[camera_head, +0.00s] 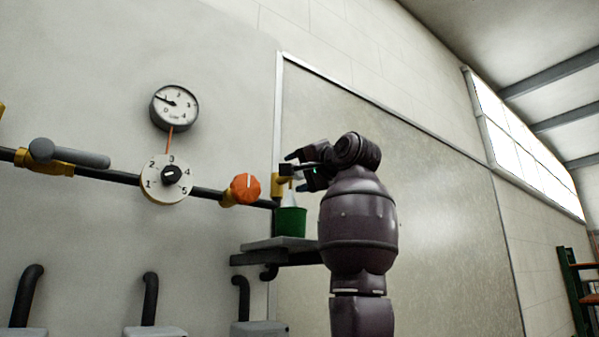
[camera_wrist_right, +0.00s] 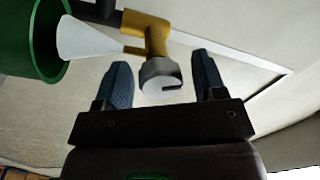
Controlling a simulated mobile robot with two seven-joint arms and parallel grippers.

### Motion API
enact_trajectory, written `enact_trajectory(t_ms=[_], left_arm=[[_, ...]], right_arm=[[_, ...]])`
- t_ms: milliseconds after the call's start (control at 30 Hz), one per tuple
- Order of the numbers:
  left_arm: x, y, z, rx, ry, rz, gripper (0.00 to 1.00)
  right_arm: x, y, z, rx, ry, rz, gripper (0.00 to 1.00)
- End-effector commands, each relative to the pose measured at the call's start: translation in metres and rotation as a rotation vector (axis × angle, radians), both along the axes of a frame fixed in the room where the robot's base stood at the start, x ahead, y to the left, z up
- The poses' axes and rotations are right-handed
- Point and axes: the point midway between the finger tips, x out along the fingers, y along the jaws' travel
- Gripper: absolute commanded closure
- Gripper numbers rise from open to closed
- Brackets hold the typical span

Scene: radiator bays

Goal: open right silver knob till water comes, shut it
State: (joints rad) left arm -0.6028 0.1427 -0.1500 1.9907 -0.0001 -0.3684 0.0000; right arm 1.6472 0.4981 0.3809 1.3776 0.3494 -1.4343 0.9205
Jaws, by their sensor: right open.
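The silver knob (camera_wrist_right: 160,80) sits on the end of a brass tap (camera_wrist_right: 150,38) in the right wrist view. My right gripper (camera_wrist_right: 160,60) is open, with one blue finger on each side of the knob and a gap visible on both sides. A white cone, which looks like running water (camera_wrist_right: 88,40), spreads from the tap's spout into a green bucket (camera_wrist_right: 45,38). In the head view the green bucket (camera_head: 291,222) stands under the brass tap (camera_head: 281,183), with white above its rim. My right gripper (camera_head: 298,172) hides the knob there. My left gripper is not in view.
A dark pipe (camera_head: 120,178) along the wall carries an orange knob (camera_head: 245,188), a numbered dial (camera_head: 167,179) and a grey lever (camera_head: 70,154). A round gauge (camera_head: 174,107) is above. The bucket stands on a grey shelf (camera_head: 280,244). Several bent pipes (camera_head: 150,297) rise below.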

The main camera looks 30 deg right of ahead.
Motion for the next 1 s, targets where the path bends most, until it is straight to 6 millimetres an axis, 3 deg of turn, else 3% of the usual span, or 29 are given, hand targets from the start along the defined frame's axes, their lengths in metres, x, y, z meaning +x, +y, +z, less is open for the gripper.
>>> enact_trajectory(t_ms=[167, 600, 800, 1000], left_arm=[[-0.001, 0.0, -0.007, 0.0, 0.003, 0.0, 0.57], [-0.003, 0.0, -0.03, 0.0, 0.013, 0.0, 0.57], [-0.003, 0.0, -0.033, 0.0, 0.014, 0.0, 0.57], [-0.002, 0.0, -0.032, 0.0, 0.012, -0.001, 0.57]], right_arm=[[-0.014, -0.003, -0.002, 0.0, -0.003, -0.001, 0.36], [-0.087, -0.016, -0.011, 0.001, -0.003, -0.001, 0.36], [-0.103, -0.019, -0.012, 0.0, -0.001, 0.0, 0.36], [-0.105, -0.02, -0.012, 0.0, -0.001, 0.0, 0.36]])
